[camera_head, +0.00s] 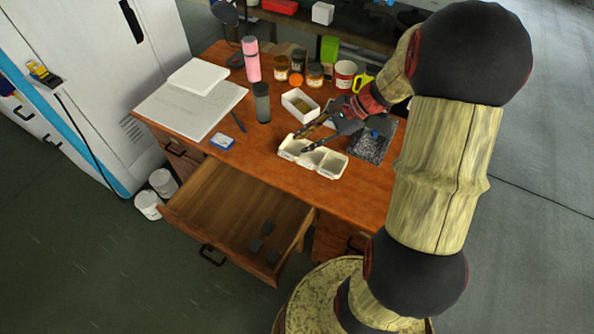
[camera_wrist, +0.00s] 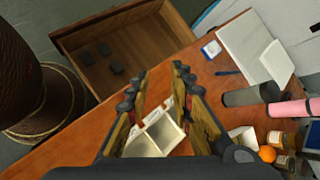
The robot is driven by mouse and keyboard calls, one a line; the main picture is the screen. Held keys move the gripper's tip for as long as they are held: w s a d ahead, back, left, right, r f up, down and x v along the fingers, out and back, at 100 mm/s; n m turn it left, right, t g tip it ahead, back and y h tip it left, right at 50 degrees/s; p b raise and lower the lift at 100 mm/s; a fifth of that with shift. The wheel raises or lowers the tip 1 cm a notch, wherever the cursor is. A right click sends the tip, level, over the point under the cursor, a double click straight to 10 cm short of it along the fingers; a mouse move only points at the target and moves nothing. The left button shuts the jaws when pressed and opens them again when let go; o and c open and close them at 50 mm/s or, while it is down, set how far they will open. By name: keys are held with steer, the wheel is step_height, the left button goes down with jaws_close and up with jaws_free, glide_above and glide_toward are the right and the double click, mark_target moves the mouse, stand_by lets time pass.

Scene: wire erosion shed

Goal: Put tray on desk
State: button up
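A white tray (camera_head: 313,158) with compartments sits on the brown desk (camera_head: 222,162), near its front edge. My gripper (camera_head: 303,141) is just above the tray's back side, coming in from the right. In the wrist view, my gripper (camera_wrist: 162,82) has its two fingers apart, with part of the tray (camera_wrist: 155,138) showing between and beyond them. The fingers look empty. I cannot tell whether a finger touches the tray.
An open drawer (camera_head: 225,205) below the desk's front holds several dark pieces. A small white box (camera_head: 300,104), a grey bottle (camera_head: 262,103), a pink bottle (camera_head: 251,58) and jars stand behind the tray. A dark speckled slab (camera_head: 372,145) lies right. Papers (camera_head: 190,108) lie left.

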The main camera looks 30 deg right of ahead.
steer(key=s+a+r+n+t+h, duration=0.1)
steer(key=s+a+r+n+h, duration=0.6)
steer(key=s+a+r+n, duration=0.7)
steer(key=s+r+n, duration=0.2)
steer(key=s+n, duration=0.1)
steer(key=shift+s+n+h, duration=0.4)
stand_by(0.6)
